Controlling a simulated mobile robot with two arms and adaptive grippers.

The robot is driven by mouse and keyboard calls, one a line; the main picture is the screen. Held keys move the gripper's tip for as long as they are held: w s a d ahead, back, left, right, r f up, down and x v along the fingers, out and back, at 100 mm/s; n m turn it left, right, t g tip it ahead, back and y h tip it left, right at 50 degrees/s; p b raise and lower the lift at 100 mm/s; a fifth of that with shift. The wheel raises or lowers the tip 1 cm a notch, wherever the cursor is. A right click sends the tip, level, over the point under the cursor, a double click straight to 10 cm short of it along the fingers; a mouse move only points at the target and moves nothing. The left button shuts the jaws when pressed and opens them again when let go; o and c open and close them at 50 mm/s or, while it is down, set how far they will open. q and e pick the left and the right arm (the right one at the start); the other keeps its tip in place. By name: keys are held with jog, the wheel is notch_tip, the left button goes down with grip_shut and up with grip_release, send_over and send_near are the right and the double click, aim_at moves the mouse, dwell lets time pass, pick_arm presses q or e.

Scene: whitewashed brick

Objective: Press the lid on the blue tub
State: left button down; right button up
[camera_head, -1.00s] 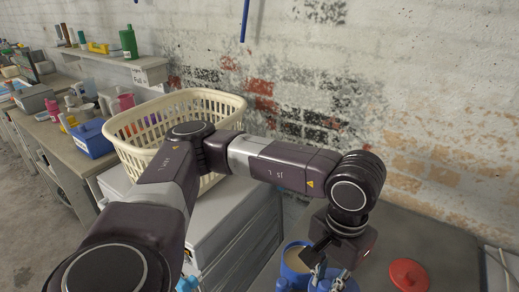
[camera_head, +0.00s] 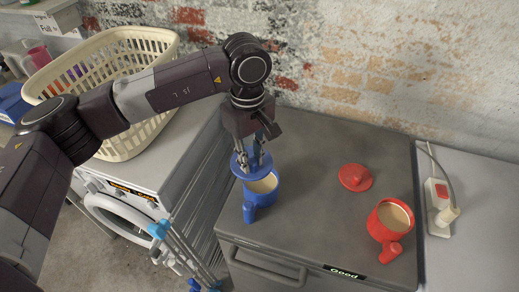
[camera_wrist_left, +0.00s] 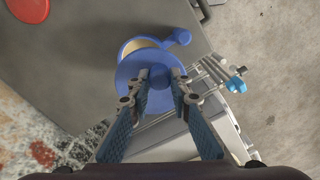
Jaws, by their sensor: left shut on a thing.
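The blue tub (camera_head: 265,197) stands upright on the grey worktop, a mug-like vessel with a handle at its front and light brown contents. My left gripper (camera_head: 259,155) points down, shut on the knob of the blue lid (camera_head: 242,168). The lid is held over the back left of the tub's mouth, offset from it, so part of the contents shows. In the left wrist view my fingers (camera_wrist_left: 160,80) grip the knob, and the lid (camera_wrist_left: 130,72) hides part of the tub (camera_wrist_left: 128,47). The gap in height is hard to tell. My right gripper is not in view.
A red tub (camera_head: 376,226) with similar contents and a red lid (camera_head: 355,177) lie to the right. A white power strip (camera_head: 437,200) is farther right. A cream basket (camera_head: 100,65) sits on the washing machine at left. The worktop between the tubs is clear.

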aim_at(262, 166)
pick_arm(q)
jog(key=shift+w+d+r+n, duration=0.1)
jog(key=shift+w+d+n, duration=0.1)
jog(key=shift+d, duration=0.25)
jog(key=shift+w+d+r+n, duration=0.1)
jog(key=shift+d+n, duration=0.1)
jog(key=shift+d, duration=0.25)
jog(key=shift+d+f, duration=0.1)
jog(key=shift+d, duration=0.4)
jog(key=shift+a+f, duration=0.1)
jog(key=shift+f, duration=0.25)
notch_tip(262, 166, down, 2)
jog(key=shift+f+b, duration=0.1)
jog(key=shift+b, duration=0.2)
notch_tip(262, 166, down, 3)
jog(key=shift+r+b, duration=0.2)
jog(key=shift+b, duration=0.7)
jog(key=shift+w+f+b, duration=0.1)
jog(key=shift+f+b, duration=0.3)
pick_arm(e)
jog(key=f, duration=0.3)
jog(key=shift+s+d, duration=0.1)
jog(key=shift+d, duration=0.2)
pick_arm(q)
jog(key=shift+b, duration=0.4)
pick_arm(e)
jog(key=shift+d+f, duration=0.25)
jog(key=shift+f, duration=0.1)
